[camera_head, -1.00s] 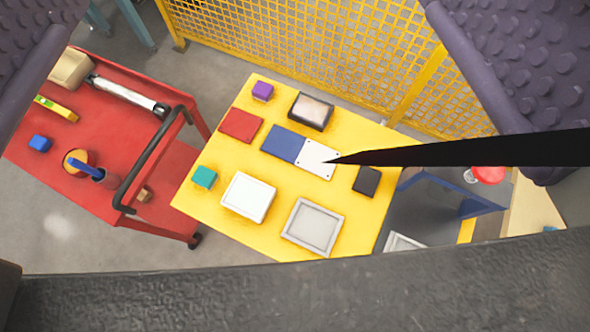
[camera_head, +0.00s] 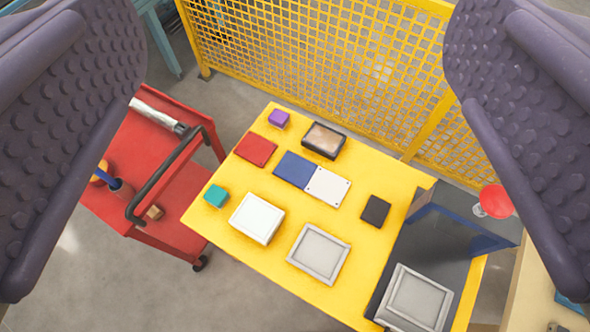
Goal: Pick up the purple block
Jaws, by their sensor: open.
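The purple block (camera_head: 278,118) is a small cube on the yellow tabletop (camera_head: 250,265), near its far left corner. It stands apart from the things around it. My gripper (camera_head: 295,150) shows as two dark purple, studded fingers at the left and right sides of the view. The fingers are wide apart with nothing between them. The gripper is above the table and some way off from the block, which lies in view between the fingers.
A red pad (camera_head: 255,149), a dark-rimmed box (camera_head: 324,140), a blue and white plate (camera_head: 310,178), a teal block (camera_head: 216,195), a white box (camera_head: 257,218), a grey tray (camera_head: 319,254) and a black block (camera_head: 375,211) share the table. A yellow mesh fence (camera_head: 330,70) stands behind; a red cart (camera_head: 145,140) is left.

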